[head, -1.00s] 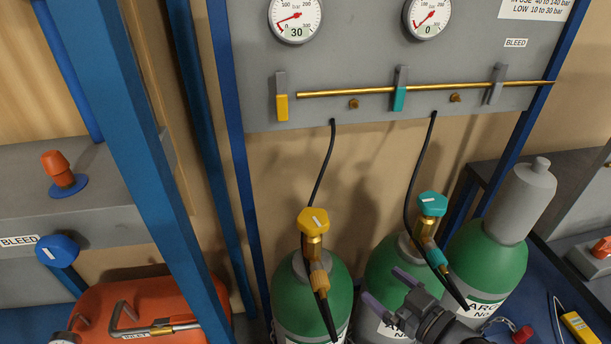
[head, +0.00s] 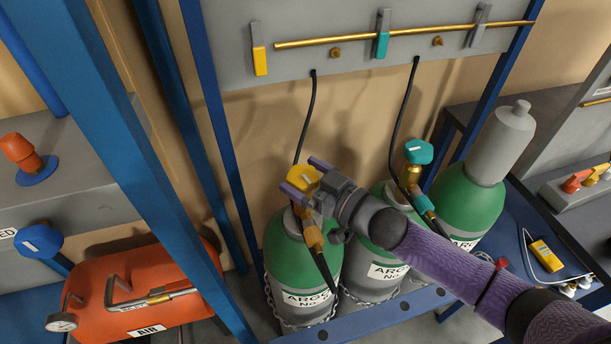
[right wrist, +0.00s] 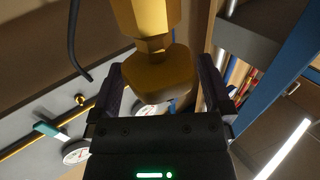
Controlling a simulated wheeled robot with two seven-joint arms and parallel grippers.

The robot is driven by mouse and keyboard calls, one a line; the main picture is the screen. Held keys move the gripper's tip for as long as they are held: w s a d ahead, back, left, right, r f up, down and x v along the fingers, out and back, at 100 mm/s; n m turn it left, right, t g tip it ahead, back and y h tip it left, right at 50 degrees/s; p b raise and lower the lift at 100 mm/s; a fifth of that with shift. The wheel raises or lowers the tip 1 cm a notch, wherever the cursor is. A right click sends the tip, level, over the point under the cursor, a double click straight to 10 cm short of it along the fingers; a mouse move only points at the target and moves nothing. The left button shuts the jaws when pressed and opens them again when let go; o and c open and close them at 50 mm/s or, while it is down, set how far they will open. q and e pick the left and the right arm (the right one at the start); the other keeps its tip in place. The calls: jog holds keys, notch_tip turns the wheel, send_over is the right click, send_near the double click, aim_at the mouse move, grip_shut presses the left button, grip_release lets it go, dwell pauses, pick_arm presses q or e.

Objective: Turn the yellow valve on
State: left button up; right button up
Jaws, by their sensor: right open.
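The yellow valve knob (head: 301,174) sits on the brass neck of the left green cylinder (head: 290,250). My right gripper (head: 306,180) is at the knob, its arm coming in from the right. In the right wrist view the yellow knob (right wrist: 158,78) stands between the two dark fingers of my open gripper (right wrist: 163,90). I cannot tell whether either finger touches it. My gripper hides part of the knob in the head view. A yellow lever (head: 260,61) hangs down on the grey panel (head: 350,60) above. My left gripper is not in view.
A teal-knobbed valve (head: 418,152) stands on the cylinder to the right. Black hoses (head: 306,120) hang from the panel close to the valves. A blue post (head: 130,170) and an orange tank (head: 140,290) stand at the left.

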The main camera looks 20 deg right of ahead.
jog(key=c, duration=1)
jog(key=shift+w+d+f+n+g+y+b, duration=0.1)
jog(key=shift+n+g+y+b, duration=0.45)
jog(key=shift+n+g+y, duration=0.35)
jog(key=shift+n+g+y+b, duration=0.35)
jog(key=shift+n+g+y, duration=0.25)
jog(key=shift+g+y, duration=0.15)
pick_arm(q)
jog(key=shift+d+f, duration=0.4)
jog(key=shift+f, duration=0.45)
pick_arm(e)
jog(key=o, duration=0.8)
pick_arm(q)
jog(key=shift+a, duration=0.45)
pick_arm(e)
jog(key=shift+o, duration=1)
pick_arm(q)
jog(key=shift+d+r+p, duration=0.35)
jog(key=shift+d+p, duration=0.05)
pick_arm(e)
jog(key=v, duration=1)
